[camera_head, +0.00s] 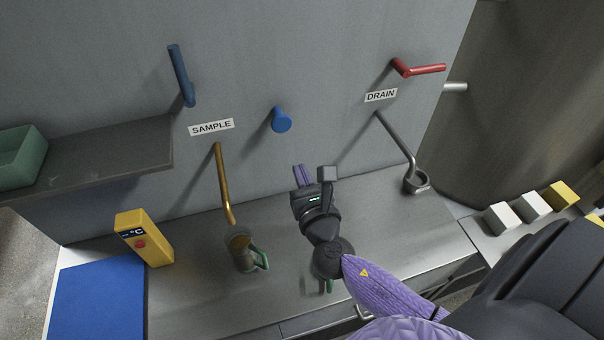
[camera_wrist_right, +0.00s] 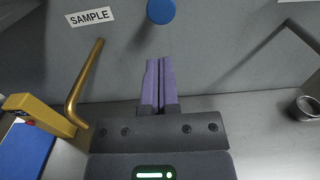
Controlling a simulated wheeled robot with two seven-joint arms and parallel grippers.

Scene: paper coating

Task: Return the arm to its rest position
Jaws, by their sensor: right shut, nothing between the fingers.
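My right arm reaches in from the lower right in the head view. Its gripper (camera_head: 301,172) is shut and empty above the steel counter, pointing at the grey wall panel. Its purple fingers (camera_wrist_right: 157,84) lie together in the right wrist view, below the blue knob (camera_wrist_right: 161,11). The gripper touches nothing that I can see. It is to the right of the brass sample spout (camera_head: 223,185) and of a cup with a green handle (camera_head: 243,252), which stands below that spout. My left gripper is not in view.
A blue lever (camera_head: 181,76) and a red lever (camera_head: 419,69) stick out from the panel. The drain pipe (camera_head: 397,140) ends over a small metal cup (camera_head: 417,182). A yellow thermometer box (camera_head: 144,238) and a blue mat (camera_head: 98,300) are at left. Several blocks (camera_head: 533,206) are at right.

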